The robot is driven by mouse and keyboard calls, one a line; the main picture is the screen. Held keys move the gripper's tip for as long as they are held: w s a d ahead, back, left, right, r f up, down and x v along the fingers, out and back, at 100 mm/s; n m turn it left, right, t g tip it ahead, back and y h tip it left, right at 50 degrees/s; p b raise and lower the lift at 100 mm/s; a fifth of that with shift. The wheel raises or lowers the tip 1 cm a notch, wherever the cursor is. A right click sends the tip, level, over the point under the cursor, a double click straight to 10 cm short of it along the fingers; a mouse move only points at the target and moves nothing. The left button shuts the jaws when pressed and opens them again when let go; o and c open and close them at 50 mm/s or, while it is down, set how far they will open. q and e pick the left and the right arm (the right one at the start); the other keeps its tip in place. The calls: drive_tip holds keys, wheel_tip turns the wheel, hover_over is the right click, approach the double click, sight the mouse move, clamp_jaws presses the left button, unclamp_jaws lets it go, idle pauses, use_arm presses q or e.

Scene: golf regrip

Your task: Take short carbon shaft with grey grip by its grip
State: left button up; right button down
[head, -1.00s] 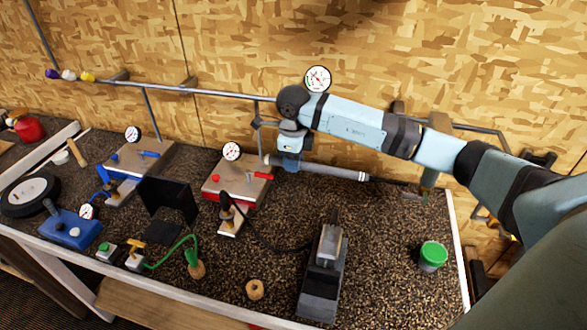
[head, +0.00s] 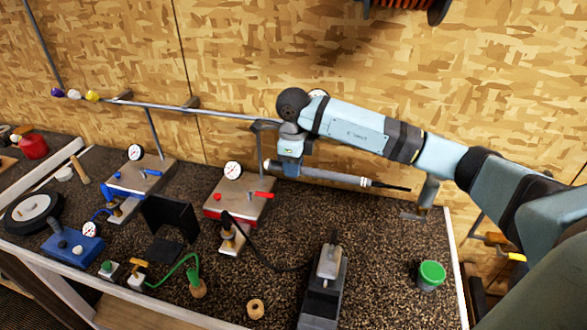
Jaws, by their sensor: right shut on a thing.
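The short carbon shaft (head: 391,187) is thin and black, with a thick grey grip (head: 335,178). It lies nearly level in the head view, with the grip to the left and the thin end to the right. My right gripper (head: 288,170) comes down from above and is shut on the grip near its left end. The jaws hide part of the grip there. The shaft appears held up in front of the wall, above the back of the bench. My left gripper is not in view.
A red-based unit (head: 239,199) with a gauge stands left below the grip. A grey stand (head: 427,195) is just right of the shaft's thin end. A black device (head: 325,285) and a green-lidded pot (head: 430,275) stand in front. Speckled bench surface between them is clear.

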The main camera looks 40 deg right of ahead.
drive_tip(key=shift+r+p, duration=1.4)
drive_tip(key=shift+r, duration=2.05)
drive_tip(key=shift+a+f, duration=0.1)
drive_tip(key=shift+f, duration=0.05)
